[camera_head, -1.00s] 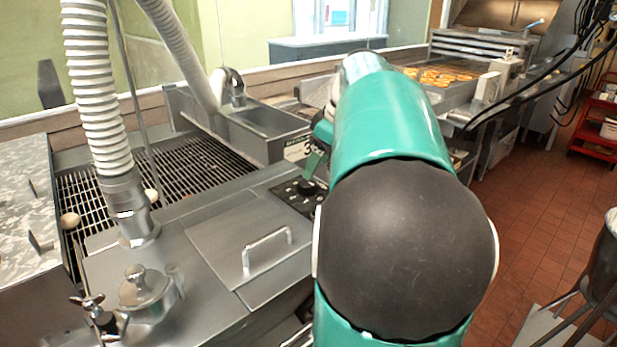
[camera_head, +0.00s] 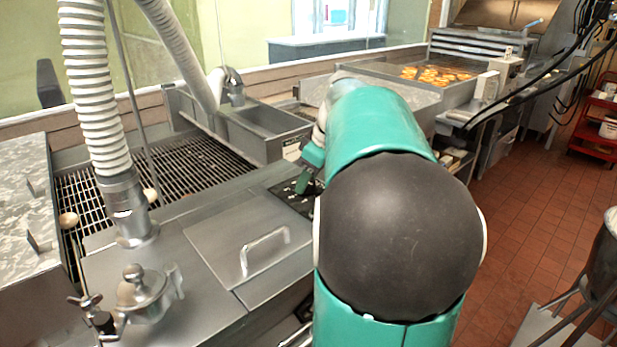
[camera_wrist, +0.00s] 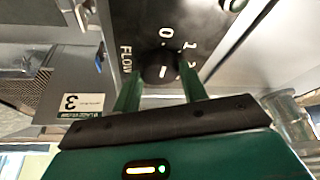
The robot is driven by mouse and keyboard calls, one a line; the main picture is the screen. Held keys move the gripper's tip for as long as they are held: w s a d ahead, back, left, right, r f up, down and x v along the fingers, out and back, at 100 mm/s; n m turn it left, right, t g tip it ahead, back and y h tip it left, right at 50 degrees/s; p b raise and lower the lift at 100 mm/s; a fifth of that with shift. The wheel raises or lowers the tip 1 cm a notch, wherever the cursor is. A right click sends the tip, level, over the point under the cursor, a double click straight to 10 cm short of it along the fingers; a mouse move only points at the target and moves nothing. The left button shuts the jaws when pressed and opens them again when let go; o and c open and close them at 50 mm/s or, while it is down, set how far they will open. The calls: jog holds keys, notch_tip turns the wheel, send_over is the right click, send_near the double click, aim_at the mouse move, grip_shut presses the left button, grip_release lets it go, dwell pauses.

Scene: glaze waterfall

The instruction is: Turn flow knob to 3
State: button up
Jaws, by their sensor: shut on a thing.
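The dark round flow knob (camera_wrist: 158,66) sits on a black panel in the wrist view, with FLOW printed at its left. The numerals 0, 1 and 2 are printed around it above and to the right. A short white mark shows on the knob's lower part; I cannot tell which numeral it points to. No 3 shows on the dial; my right finger covers part of that side. My gripper's (camera_wrist: 161,78) green fingers stand either side of the knob, shut on it. In the head view, my gripper (camera_head: 303,184) is down at the black panel (camera_head: 285,196).
A lidded steel hatch (camera_head: 243,238) with a bar handle lies in front of the panel. A ribbed hose (camera_head: 98,90) and a wire grid (camera_head: 185,165) are at left. A steel trough (camera_head: 262,128) stands behind the panel.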

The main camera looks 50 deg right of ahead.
jog(key=shift+m, duration=0.4)
jog(key=m, duration=0.1)
jog(key=m+h, duration=0.1)
jog(key=m, duration=0.1)
jog(key=m+h, duration=0.1)
jog(key=m, duration=0.1)
jog(key=shift+w+a, duration=0.1)
jog(key=shift+a, duration=0.15)
jog(key=m+h, duration=0.1)
jog(key=m, duration=0.3)
jog(key=shift+h, duration=0.4)
jog(key=m, duration=0.1)
jog(key=m+g+h, duration=0.1)
jog(key=m, duration=0.1)
jog(key=shift+w+a+m, duration=0.1)
jog(key=shift+a+m, duration=0.05)
jog(key=shift+m, duration=0.15)
jog(key=m+g, duration=0.1)
jog(key=m, duration=0.2)
jog(key=m+g+h, duration=0.1)
jog(key=m, duration=0.2)
jog(key=shift+w+g, duration=0.2)
jog(key=shift+g, duration=0.1)
jog(key=m+g, duration=0.1)
jog(key=m, duration=0.3)
jog(key=shift+w+m+g+y, duration=0.1)
jog(key=shift+m+g+y, duration=0.2)
jog(key=shift+m+g, duration=0.9)
jog(key=shift+m+t, duration=0.3)
jog(key=shift+m, duration=0.3)
